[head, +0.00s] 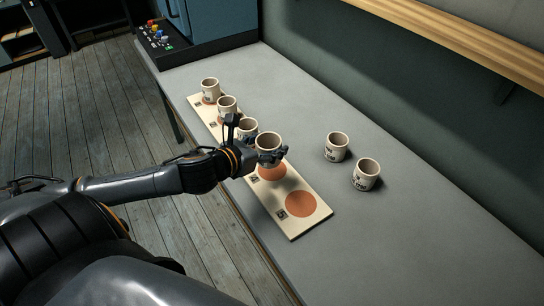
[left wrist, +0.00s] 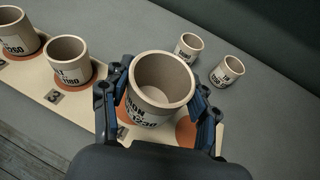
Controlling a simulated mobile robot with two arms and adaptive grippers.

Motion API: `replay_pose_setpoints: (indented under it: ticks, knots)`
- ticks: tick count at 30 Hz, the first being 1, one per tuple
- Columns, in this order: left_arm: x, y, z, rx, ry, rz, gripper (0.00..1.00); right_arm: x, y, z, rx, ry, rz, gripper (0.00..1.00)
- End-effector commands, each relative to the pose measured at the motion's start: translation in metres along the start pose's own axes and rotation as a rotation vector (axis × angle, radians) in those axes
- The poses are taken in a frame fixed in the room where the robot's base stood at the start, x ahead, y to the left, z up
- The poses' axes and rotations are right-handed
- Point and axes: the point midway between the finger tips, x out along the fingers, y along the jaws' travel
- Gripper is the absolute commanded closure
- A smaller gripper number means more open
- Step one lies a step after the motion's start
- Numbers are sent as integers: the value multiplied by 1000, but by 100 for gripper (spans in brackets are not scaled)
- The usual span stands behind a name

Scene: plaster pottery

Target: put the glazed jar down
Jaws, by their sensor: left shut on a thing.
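My left gripper (head: 270,156) is shut on a cream glazed jar (head: 267,142). The jar is upright, mouth up, and its dark label shows in the left wrist view (left wrist: 150,113), with the gripper's fingers (left wrist: 158,105) on both sides. It is over the fourth orange spot (head: 272,173) of the pale board (head: 325,208); that spot is partly hidden by the gripper. The jar's base is hidden in the head view, so I cannot tell the exact gap. The end spot (head: 300,205) is bare. My right gripper is out of view.
A nearby jar (head: 247,127) and two others stand in a row on the board's far part. Two loose jars (head: 337,146) (head: 366,174) stand on the grey table (head: 420,220) to the right. The table's right side is otherwise clear.

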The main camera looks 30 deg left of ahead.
Motion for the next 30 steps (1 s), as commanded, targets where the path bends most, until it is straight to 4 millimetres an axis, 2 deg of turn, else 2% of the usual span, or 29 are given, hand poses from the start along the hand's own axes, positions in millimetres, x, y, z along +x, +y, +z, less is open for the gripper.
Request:
replay_pose_setpoints:
  ticks: [1,4,13,20,30]
  knots:
    - [12,4,-9,-10,2,2,77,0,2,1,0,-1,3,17]
    - [29,10,-19,-7,2,2,77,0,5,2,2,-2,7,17]
    - [54,18,-35,-5,3,1,77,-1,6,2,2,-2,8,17]
    - [62,17,-60,-5,5,-1,77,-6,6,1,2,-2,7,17]
    - [64,17,-64,-1,4,-2,77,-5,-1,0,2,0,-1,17]
